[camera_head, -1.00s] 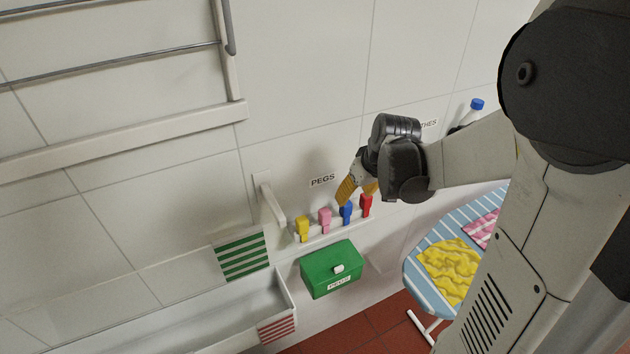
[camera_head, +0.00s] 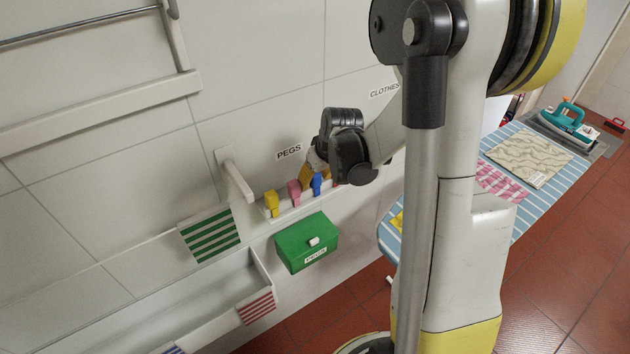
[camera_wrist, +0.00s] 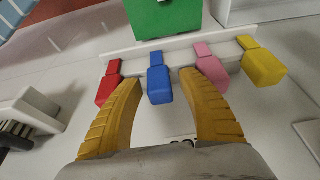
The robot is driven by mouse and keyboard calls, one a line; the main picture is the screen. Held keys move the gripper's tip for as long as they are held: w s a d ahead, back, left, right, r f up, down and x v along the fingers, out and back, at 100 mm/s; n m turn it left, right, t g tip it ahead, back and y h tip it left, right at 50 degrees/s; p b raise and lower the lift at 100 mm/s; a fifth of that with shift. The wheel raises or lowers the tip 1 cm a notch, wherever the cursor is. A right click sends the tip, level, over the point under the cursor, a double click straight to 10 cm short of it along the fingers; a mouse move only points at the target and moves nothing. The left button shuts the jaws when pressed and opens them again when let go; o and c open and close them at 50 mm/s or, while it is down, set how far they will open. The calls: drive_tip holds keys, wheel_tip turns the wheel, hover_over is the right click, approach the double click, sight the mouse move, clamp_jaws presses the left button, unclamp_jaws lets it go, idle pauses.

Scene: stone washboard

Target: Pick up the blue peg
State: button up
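The blue peg (camera_wrist: 159,82) stands on a white ledge in a row of pegs. In the wrist view it shows between the tips of my two yellow fingers. My gripper (camera_wrist: 166,82) is open, with a finger on each side of the blue peg; I cannot tell whether either touches it. In the head view the blue peg (camera_head: 317,183) is right beside my gripper (camera_head: 312,176), whose dark wrist hides part of the row. The red peg (camera_wrist: 109,85) is left of the blue one in the wrist view, close to my left finger.
The pink peg (camera_wrist: 211,72) is near my right finger, and the yellow peg (camera_wrist: 262,65) is farther right. A green pegs box (camera_head: 306,243) hangs below the ledge. A white bracket (camera_head: 234,178) juts out left of the row. An ironing board (camera_head: 535,205) stands at right.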

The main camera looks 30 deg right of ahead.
drive_tip(key=c, duration=0.5)
drive_tip(key=shift+c, duration=0.2)
drive_tip(key=shift+r, duration=0.1)
drive_tip(key=shift+c, duration=0.2)
drive_tip(key=shift+r, duration=0.6)
wheel_tip(320, 180, up, 3)
drive_tip(key=shift+p, duration=0.7)
drive_tip(key=s+d+r+p, duration=0.1)
drive_tip(key=s+d+r, duration=0.4)
drive_tip(key=d, duration=0.5)
drive_tip(key=shift+p+v, duration=0.35)
drive_tip(key=shift+v, duration=0.55)
